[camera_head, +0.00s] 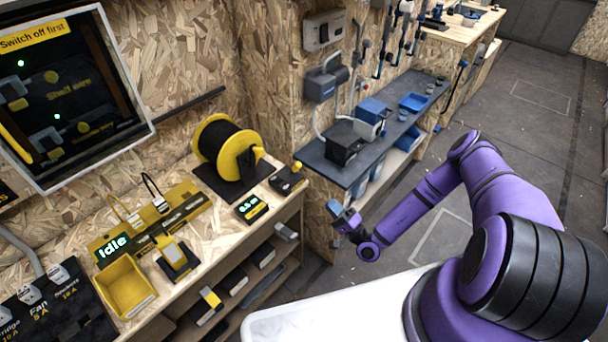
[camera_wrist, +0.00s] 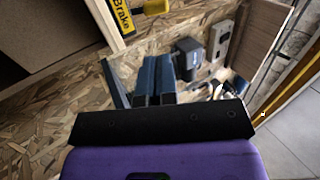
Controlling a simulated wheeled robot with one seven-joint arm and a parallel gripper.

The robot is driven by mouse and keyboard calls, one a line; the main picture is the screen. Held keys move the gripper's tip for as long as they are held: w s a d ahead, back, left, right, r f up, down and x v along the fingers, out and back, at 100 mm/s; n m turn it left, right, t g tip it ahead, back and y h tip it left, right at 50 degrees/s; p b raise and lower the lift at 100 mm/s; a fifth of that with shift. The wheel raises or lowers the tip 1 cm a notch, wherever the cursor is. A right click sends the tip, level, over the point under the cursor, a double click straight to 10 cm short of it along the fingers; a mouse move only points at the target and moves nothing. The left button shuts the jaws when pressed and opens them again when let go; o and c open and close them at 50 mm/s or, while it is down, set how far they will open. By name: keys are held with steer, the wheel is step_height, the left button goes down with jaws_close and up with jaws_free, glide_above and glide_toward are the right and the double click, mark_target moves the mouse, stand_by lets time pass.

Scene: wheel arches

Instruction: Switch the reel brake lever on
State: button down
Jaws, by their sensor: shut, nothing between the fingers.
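The reel brake lever (camera_head: 289,180) is a small black unit with a yellow knob, at the right end of the wooden bench beside the cable reel (camera_head: 226,147). In the wrist view a yellow "Brake" label (camera_wrist: 122,15) shows at the top edge, with a yellow part of the lever (camera_wrist: 157,6) cut off next to it. My gripper (camera_head: 335,208) is to the right of the lever and in front of the bench edge, apart from it. Its blue fingers (camera_wrist: 154,78) are together and empty. I cannot tell the lever's position.
A small "0.0" display (camera_head: 249,208) and an "Idle" display (camera_head: 112,246) stand on the bench with a yellow bin (camera_head: 126,287). A screen (camera_head: 60,95) reads "Switch off first". A grey shelf (camera_head: 350,172) with boxes lies behind my gripper. Open floor lies to the right.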

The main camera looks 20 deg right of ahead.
mark_target(295, 169)
steer(key=x, duration=1.4)
